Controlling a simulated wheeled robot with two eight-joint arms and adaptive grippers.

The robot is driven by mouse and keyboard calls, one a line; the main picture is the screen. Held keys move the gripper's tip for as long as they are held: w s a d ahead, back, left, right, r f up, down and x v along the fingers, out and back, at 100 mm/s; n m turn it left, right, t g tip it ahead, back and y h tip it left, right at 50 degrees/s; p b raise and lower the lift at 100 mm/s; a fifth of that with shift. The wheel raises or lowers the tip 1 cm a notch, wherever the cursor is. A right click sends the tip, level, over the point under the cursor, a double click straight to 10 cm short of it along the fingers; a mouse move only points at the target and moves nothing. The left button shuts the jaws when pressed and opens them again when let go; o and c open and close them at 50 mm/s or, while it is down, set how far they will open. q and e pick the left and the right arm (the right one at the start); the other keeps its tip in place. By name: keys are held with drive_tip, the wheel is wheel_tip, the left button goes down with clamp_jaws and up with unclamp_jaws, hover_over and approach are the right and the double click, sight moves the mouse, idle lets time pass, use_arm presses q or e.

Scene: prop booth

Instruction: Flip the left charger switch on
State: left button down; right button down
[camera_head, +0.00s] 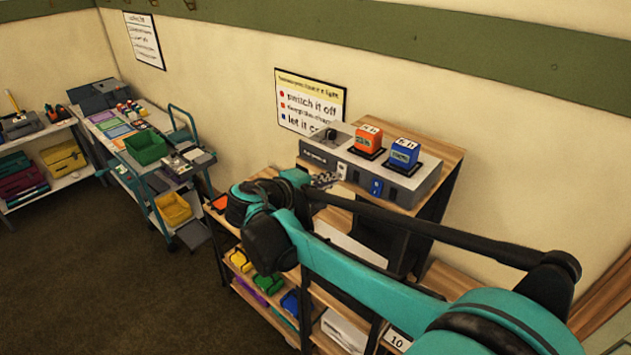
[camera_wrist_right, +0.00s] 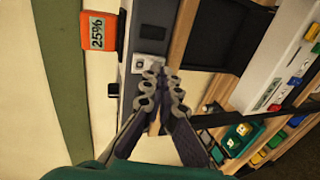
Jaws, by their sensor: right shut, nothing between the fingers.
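The grey charger (camera_head: 318,155) stands on top of the wooden shelf unit, with an orange battery (camera_head: 368,140) and a blue battery (camera_head: 404,153) on it. On its front face are a pale left switch (camera_head: 341,171) and a blue right switch (camera_head: 376,187). My right gripper (camera_head: 328,180) is shut and empty, close in front of the left switch. In the right wrist view the fingertips (camera_wrist_right: 162,76) are beside the pale switch plate (camera_wrist_right: 148,64); I cannot tell whether they touch it. The lever position is too small to read. My left gripper is not in view.
A wall sign (camera_head: 310,102) hangs behind the charger. Coloured bins (camera_head: 268,283) fill the lower shelves. A teal cart (camera_head: 150,175) with bins stands further left. Open carpet (camera_head: 110,280) lies at the lower left. My right arm covers part of the shelf unit.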

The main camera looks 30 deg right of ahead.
drive_tip(key=shift+w+d+f, duration=0.25)
drive_tip(key=shift+d, duration=0.4)
drive_tip(key=shift+w+d+f+h+b, duration=0.1)
drive_tip(key=shift+d+f+h+b, duration=0.25)
drive_tip(key=shift+b, duration=0.5)
drive_tip(key=shift+a+r, duration=0.1)
drive_tip(key=shift+a, duration=0.05)
